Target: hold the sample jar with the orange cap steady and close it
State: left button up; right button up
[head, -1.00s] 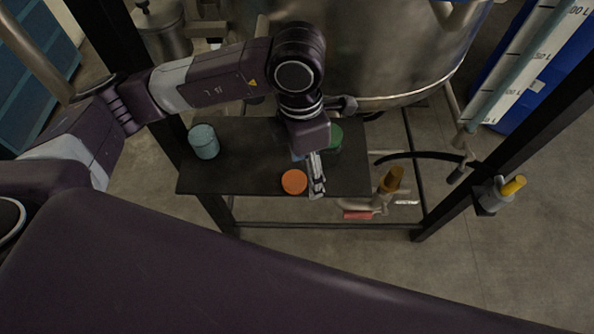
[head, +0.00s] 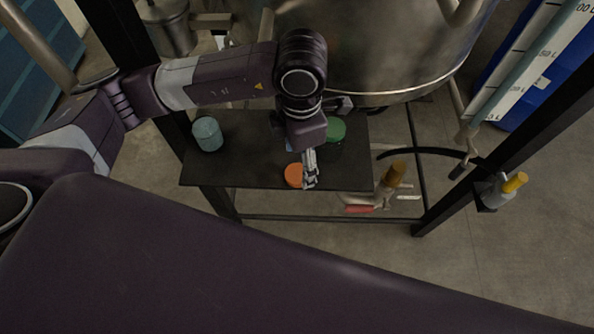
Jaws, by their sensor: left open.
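The orange cap (head: 292,174) shows as a round disc near the front edge of the dark shelf (head: 240,173). I cannot tell whether it lies loose or sits on something. My left gripper (head: 310,182) points down at the cap's right side, open, and its fingers hide the cap's right edge. I cannot tell whether they touch it. A small bit of blue shows behind the gripper, mostly hidden; no jar body under the orange cap is clear. My right gripper is not in view.
A pale teal jar (head: 207,135) stands at the shelf's left. A green-topped container (head: 335,131) is just behind my left gripper, partly hidden. A large steel vessel (head: 390,50) is behind the shelf.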

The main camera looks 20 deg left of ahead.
aim_at(297, 173)
pick_arm(q)
jog(key=shift+a+f+p, duration=0.1)
jog(key=shift+f+p, duration=0.3)
jog(key=shift+p, duration=0.05)
jog(key=f, duration=0.1)
jog(key=f+p, duration=0.1)
jog(key=f, duration=0.1)
jog(key=shift+w+a+f, duration=0.15)
jog(key=shift+a+f, duration=0.1)
jog(key=shift+f, duration=0.45)
jog(key=c, duration=0.8)
